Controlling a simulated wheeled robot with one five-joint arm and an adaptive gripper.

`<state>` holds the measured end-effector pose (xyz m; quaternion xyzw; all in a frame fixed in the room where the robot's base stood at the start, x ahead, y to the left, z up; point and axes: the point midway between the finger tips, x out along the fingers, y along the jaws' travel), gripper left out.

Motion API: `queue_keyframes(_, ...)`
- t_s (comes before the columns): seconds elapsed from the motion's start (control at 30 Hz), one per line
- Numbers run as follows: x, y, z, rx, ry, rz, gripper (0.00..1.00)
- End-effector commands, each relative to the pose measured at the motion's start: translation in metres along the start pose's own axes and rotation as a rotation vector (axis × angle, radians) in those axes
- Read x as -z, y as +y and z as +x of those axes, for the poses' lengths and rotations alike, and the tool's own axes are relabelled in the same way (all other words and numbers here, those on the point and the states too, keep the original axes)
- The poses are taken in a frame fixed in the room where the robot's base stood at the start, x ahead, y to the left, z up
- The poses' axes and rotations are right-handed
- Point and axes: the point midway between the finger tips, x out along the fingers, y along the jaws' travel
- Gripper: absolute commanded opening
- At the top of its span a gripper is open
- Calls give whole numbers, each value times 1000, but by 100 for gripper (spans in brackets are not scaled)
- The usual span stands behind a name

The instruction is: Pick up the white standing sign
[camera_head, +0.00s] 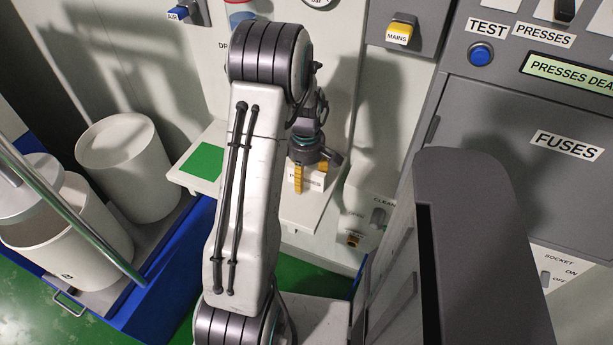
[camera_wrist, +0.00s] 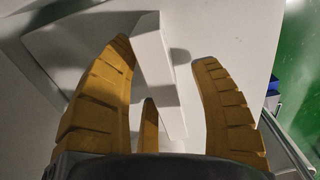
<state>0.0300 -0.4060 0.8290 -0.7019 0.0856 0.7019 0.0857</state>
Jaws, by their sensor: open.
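The white standing sign (camera_head: 314,183) stands on a white ledge (camera_head: 300,208) in the head view, its lettering partly hidden by my gripper (camera_head: 311,170). In the wrist view the sign (camera_wrist: 157,75) shows as a white upright block between the yellow fingers of my gripper (camera_wrist: 163,56). The fingers are open, on either side of the sign, with visible gaps. A third yellow finger shows low in the middle, close to the sign; I cannot tell whether it touches.
A green square (camera_head: 203,161) lies left on the ledge. A blue cart (camera_head: 160,262) with white drums (camera_head: 122,165) stands at left. A grey panel (camera_head: 520,150) with a TEST button (camera_head: 480,54) rises at right. A yellow MAINS switch (camera_head: 399,33) is on the wall behind.

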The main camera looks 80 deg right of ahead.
Motion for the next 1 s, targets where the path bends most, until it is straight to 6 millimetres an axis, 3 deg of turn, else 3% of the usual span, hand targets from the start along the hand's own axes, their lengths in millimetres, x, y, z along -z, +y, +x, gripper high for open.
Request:
queue_keyframes(0.4,0,0,7,0,0,1,58)
queue_keyframes(1.0,0,0,7,0,0,1,4)
